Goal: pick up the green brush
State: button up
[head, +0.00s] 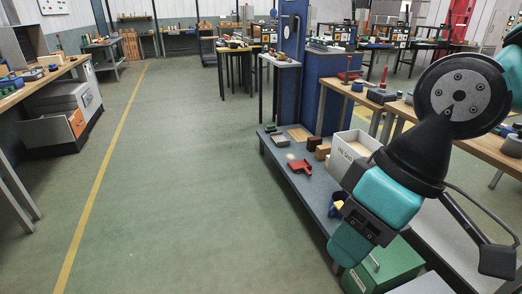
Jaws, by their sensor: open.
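On the low grey bench (310,193) in the middle of the head view, a small green object (271,129) lies near the far end. It is too small to tell whether it is the green brush. No other object clearly reads as a green brush. My teal and black arm fills the right side and hides part of the bench's near end. I cannot make out my gripper's jaws in this view.
A red object (300,167), brown blocks (314,143) and a white box (348,152) stand on the bench. A green case (385,268) is at its near end. A blue column (291,70) rises behind. The green floor (180,170) to the left is clear.

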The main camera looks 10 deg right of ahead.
aim_at(269, 129)
jog(key=u, duration=0.8)
jog(key=i, duration=1.55)
jog(key=z, duration=0.5)
jog(key=i, duration=0.65)
jog(key=z, duration=1)
jog(key=i, duration=0.4)
jog(key=z, duration=0.45)
